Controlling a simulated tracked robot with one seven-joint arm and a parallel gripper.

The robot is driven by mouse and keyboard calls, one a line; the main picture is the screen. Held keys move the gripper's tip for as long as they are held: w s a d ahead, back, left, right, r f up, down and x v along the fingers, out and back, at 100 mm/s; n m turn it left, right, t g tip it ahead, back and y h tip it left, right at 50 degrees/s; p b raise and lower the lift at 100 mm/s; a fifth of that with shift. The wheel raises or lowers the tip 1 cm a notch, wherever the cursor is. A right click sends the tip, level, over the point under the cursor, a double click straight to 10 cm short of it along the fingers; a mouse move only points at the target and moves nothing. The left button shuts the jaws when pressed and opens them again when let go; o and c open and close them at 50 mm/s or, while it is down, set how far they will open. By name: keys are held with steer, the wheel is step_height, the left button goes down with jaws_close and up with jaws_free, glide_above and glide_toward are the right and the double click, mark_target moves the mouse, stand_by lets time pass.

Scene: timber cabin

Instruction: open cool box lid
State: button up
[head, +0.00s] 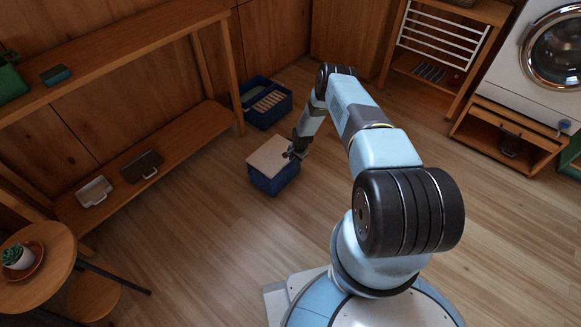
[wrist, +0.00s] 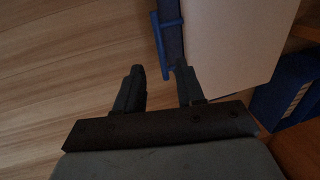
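The cool box is a small blue box (head: 272,182) on the floor, left of my arm. Its pale beige lid (head: 268,153) lies flat across the top and looks shut. In the wrist view the lid (wrist: 235,45) fills the upper right, with a blue edge and a thin blue bar (wrist: 167,45) along its left side. My gripper (head: 292,153) is at the lid's right edge in the head view. In the wrist view its fingers (wrist: 160,75) are apart. The right fingertip is close to the end of the blue bar; whether they touch I cannot tell.
A blue crate (head: 265,104) with pale slatted contents stands behind the cool box. A wooden shelf unit (head: 150,165) runs along the left wall. A round wooden table (head: 38,270) with a potted plant is at lower left. The floor in front of the box is clear.

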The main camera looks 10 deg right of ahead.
mark_target(293, 167)
steer(key=shift+w+a+f, duration=0.1)
steer(key=shift+w+f, duration=0.05)
steer(key=shift+f, duration=0.85)
steer(key=shift+w+a+f, duration=0.15)
steer(key=shift+w+f, duration=0.05)
steer(key=shift+f, duration=0.8)
steer(key=shift+w+a+f, duration=0.1)
steer(key=shift+w+f, duration=0.05)
steer(key=shift+f, duration=0.85)
jaws_close()
steer(key=shift+s, duration=0.1)
